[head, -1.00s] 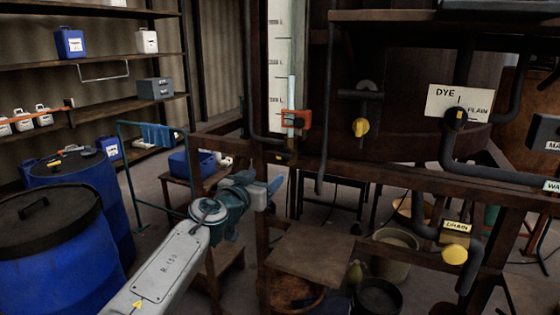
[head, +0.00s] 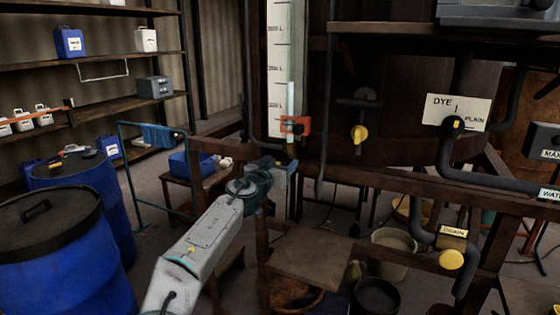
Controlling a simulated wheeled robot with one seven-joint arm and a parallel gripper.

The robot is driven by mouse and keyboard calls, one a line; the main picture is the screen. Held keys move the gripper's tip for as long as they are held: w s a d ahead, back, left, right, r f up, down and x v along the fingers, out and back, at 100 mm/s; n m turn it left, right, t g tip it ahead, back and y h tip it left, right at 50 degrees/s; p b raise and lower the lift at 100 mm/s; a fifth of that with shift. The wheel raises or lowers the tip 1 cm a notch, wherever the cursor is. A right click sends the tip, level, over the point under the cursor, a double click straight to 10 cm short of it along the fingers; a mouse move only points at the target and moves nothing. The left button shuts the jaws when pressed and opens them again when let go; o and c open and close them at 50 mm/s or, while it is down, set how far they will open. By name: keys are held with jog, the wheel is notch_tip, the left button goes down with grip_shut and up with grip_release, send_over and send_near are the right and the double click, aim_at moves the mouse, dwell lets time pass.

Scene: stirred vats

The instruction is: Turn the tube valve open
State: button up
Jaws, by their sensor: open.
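A white scale board (head: 277,70) with a clear sight tube (head: 291,98) stands upright on the vat frame. A red-orange fitting (head: 295,126) is clamped around the lower tube. The foot of the tube, where a small dark valve with a yellowish part sits, is now mostly hidden behind my gripper. My gripper (head: 287,166) is open, just below the red fitting in the picture. Its fingers are small and dark here, and I cannot tell whether they touch the valve.
A dark wooden beam (head: 400,182) crosses beside my gripper. Yellow-handled taps show at the vat (head: 359,133) and the drain (head: 452,259). A DYE/PLAIN selector (head: 456,125) is at right. Blue drums (head: 60,255) stand left, and a low wooden stand (head: 310,256) is below.

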jog(key=shift+w+d, duration=0.1)
jog(key=shift+w, duration=0.2)
jog(key=c, duration=1)
